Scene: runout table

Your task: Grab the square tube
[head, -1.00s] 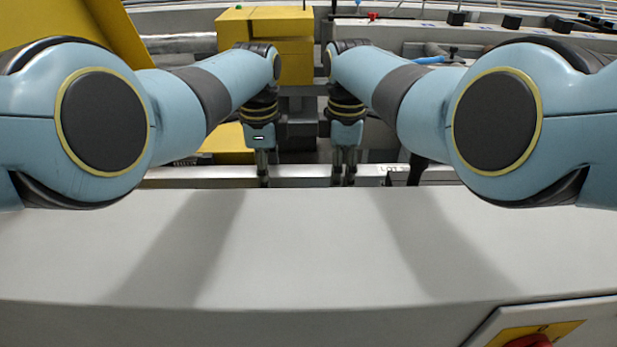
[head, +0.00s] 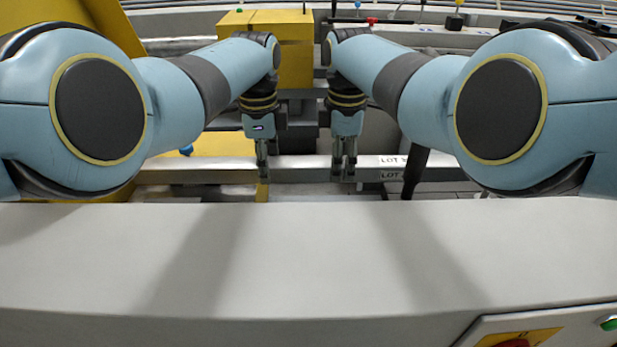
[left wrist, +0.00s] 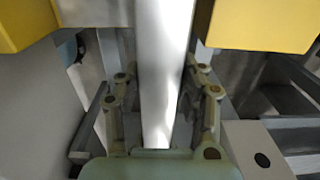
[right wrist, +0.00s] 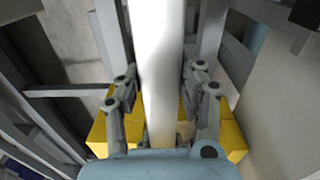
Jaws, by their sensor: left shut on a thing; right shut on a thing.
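The long pale grey square tube (head: 304,162) runs left to right behind the grey panel in the head view, with a white LOT label near its right part. My left gripper (head: 263,172) points down and is shut on the tube; in the left wrist view the tube (left wrist: 164,60) passes between its fingers. My right gripper (head: 344,170) is shut on the same tube further right, and the tube (right wrist: 157,60) lies between its fingers in the right wrist view. The tube looks level. The arms hide its left end in the head view.
A broad grey panel (head: 310,260) fills the front, with a red button (head: 514,343). A yellow block (head: 290,55) stands behind the grippers.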

